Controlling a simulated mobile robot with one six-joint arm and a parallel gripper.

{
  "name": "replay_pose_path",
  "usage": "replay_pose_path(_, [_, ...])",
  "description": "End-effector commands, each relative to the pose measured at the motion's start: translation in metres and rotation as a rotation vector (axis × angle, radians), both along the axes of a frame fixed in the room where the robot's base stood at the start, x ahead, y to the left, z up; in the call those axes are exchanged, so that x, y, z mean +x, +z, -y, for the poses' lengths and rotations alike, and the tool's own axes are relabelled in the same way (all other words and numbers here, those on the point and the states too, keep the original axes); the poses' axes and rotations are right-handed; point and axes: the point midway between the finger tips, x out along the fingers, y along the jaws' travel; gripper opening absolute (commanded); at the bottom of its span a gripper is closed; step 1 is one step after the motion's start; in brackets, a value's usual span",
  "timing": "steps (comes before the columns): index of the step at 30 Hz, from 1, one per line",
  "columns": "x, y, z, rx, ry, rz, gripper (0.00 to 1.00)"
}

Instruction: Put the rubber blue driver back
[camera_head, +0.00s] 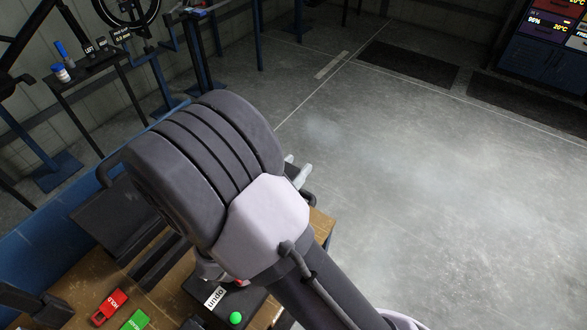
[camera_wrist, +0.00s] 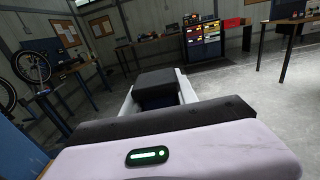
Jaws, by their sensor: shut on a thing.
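My gripper (camera_wrist: 157,88) points away from the wrist camera, with pale sides around a dark block. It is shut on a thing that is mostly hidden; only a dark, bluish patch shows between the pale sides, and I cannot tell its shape. I cannot confirm that it is the rubber blue driver. In the head view my arm hides most of the gripper; only a pale tip (camera_head: 298,172) shows past it. A small blue upright handle (camera_head: 61,48) stands on a narrow rack at the upper left, beside a white jar with a blue lid (camera_head: 61,73).
A wooden bench (camera_head: 80,285) at the lower left holds a red HOLD block (camera_head: 109,307), a green block (camera_head: 135,320) and a dark undo box with a green button (camera_head: 236,318). A lit cabinet (camera_wrist: 203,42) stands far back. Grey floor (camera_head: 430,200) to the right is open.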

Motion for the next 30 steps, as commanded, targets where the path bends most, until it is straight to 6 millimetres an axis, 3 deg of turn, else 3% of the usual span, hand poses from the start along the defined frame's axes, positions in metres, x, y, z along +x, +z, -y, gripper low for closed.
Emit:
replay_pose_path(1, [0.0, -0.001, 0.0, 0.0, 0.0, 0.0, 0.38])
replay_pose_path(4, [0.0, -0.001, 0.0, 0.0, 0.0, 0.0, 0.56])
replay_pose_path(15, [-0.001, 0.004, -0.002, 0.0, 0.001, 0.0, 0.56])
replay_pose_path(30, [-0.082, 0.004, -0.065, 0.0, 0.004, 0.0, 0.56])
